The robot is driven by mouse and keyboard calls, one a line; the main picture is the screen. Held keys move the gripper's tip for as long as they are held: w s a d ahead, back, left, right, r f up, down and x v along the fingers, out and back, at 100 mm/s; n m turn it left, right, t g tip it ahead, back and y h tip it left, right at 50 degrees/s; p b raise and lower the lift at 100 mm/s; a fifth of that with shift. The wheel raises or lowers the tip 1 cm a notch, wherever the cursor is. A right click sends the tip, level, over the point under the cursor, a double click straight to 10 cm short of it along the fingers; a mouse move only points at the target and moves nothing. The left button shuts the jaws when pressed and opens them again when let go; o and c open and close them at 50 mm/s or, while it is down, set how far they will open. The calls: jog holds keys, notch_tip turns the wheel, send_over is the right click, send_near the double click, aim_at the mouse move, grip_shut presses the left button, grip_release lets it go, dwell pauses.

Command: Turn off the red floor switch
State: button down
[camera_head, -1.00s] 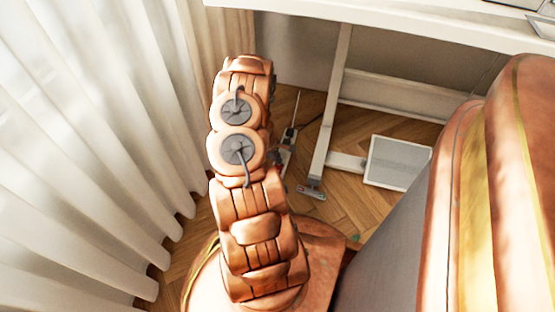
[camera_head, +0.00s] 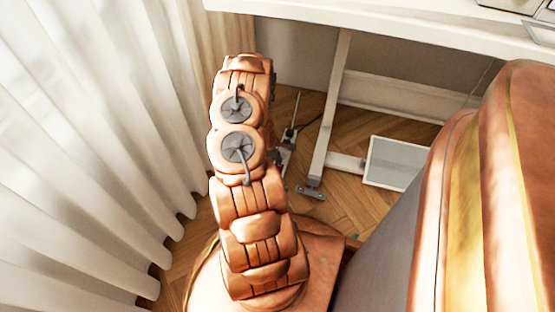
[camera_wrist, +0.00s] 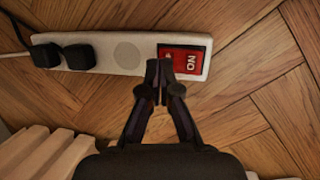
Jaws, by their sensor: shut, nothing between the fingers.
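In the wrist view, the red switch (camera_wrist: 188,62) sits at the right end of a white power strip (camera_wrist: 118,52) lying on the wooden floor. White lettering reading "ON" shows on its right part. My gripper (camera_wrist: 159,67) is shut and empty, its fingertips overlapping the lower left corner of the switch in the picture. I cannot tell whether they touch it. In the head view, my arm hides most of the gripper, and the switch cannot be made out there.
Two black plugs (camera_wrist: 62,54) fill the strip's left end. A white pleated curtain (camera_head: 95,150) hangs at the left. A white desk (camera_head: 400,25) with a leg (camera_head: 330,115) stands beyond, with a grey-white panel (camera_head: 395,162) on the floor to its right.

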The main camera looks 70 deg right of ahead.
jog(key=shift+r+p, duration=1.2)
jog(key=shift+r, duration=1.3)
